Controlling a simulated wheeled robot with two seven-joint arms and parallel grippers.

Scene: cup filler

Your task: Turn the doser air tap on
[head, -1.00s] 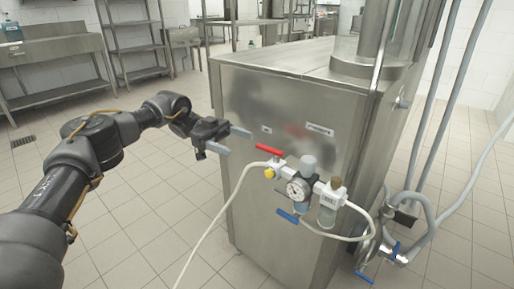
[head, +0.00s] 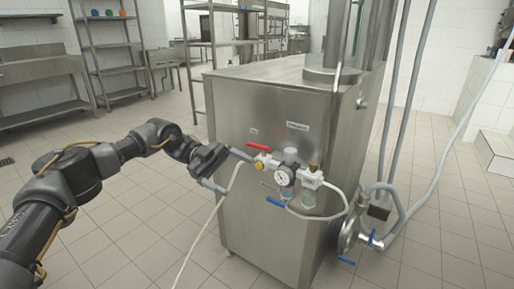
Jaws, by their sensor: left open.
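A red lever tap (head: 257,147) with a yellow body (head: 262,163) sits at the left end of an air unit on the front of a steel cabinet (head: 240,110). The lever lies roughly level, tilted a little. My left gripper (head: 228,170) is open and empty, just left of the tap. Its upper finger points at the tap body below the lever; I cannot tell whether it touches. Its lower finger is left of the white hose. My right gripper is not in view.
A pressure gauge (head: 285,176) and a blue handle (head: 275,202) are right of the tap. A white hose (head: 222,200) hangs from the tap to the floor. Grey pipes and a valve (head: 372,237) stand at the right. Tiled floor (head: 130,225) is clear at left.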

